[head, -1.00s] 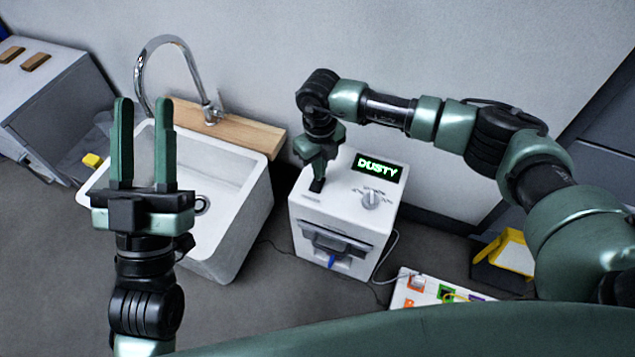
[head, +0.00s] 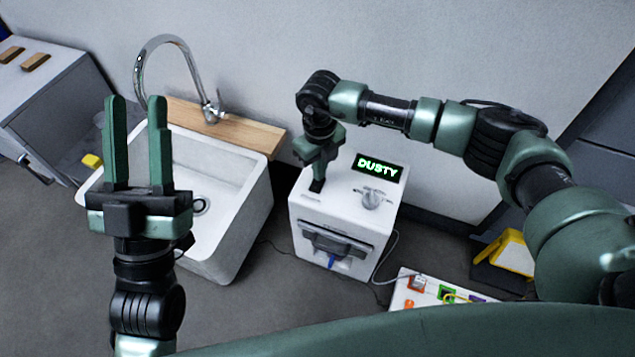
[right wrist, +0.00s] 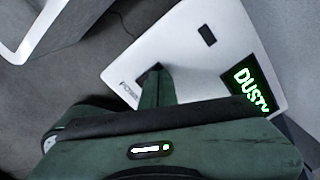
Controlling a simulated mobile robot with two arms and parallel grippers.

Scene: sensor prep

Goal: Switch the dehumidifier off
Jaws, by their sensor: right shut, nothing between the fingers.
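The dehumidifier (head: 345,225) is a white box on the floor, right of the sink. The display also shows in the right wrist view (right wrist: 250,90). My right gripper (head: 317,186) is shut and empty, pointing down at the left part of the top. In the right wrist view its fingertips (right wrist: 155,72) are beside a small printed label (right wrist: 129,88); whatever is under them is hidden, and I cannot tell whether they touch. My left gripper (head: 136,105) is open and empty, raised in front of the sink.
A white sink (head: 235,215) with a chrome tap (head: 165,42) stands left of the dehumidifier. A grey cabinet (head: 50,90) is far left. Cables run along the floor.

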